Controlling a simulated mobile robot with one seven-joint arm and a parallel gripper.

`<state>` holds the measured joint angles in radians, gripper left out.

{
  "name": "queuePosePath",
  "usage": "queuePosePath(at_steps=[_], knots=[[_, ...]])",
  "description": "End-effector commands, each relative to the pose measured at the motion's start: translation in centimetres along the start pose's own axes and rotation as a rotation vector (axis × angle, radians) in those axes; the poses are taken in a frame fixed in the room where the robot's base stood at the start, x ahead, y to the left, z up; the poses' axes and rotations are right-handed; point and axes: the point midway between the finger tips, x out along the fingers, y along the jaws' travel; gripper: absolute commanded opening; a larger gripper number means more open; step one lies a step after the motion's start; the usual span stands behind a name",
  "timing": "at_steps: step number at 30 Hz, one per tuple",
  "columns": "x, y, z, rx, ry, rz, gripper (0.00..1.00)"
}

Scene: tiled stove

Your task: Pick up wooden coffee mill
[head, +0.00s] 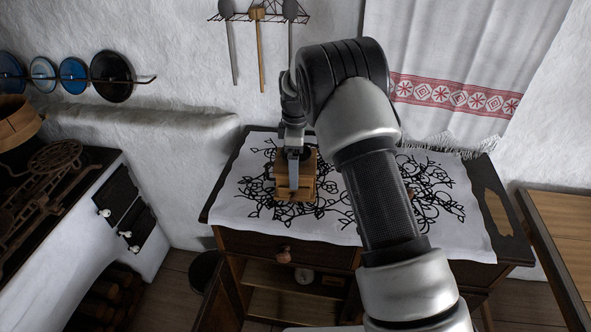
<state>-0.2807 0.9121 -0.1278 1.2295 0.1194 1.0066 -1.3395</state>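The wooden coffee mill (306,183) is a light brown box-like block standing on the patterned cloth on the cabinet top. My gripper (293,180) points down over the mill, and a finger shows in front of its near side. The gripper and wrist hide the top of the mill. I cannot tell whether the fingers touch it or how far apart they are.
The white cloth with black floral pattern (245,208) covers most of the cabinet top (500,235). A stove (140,250) stands at left, a wooden table (565,225) at right. A white towel (450,50) and utensils (261,60) hang on the wall behind.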

Motion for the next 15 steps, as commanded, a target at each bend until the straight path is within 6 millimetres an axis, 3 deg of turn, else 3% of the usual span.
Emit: queuePosePath(at_steps=[1, 6, 15], knots=[[-0.02, -0.02, 0.0, 0.0, 0.0, -0.001, 0.68], [-0.25, 0.09, -0.04, 0.0, 0.001, 0.003, 0.42], [-0.84, 0.13, -0.05, 0.0, 0.002, 0.004, 0.42]])
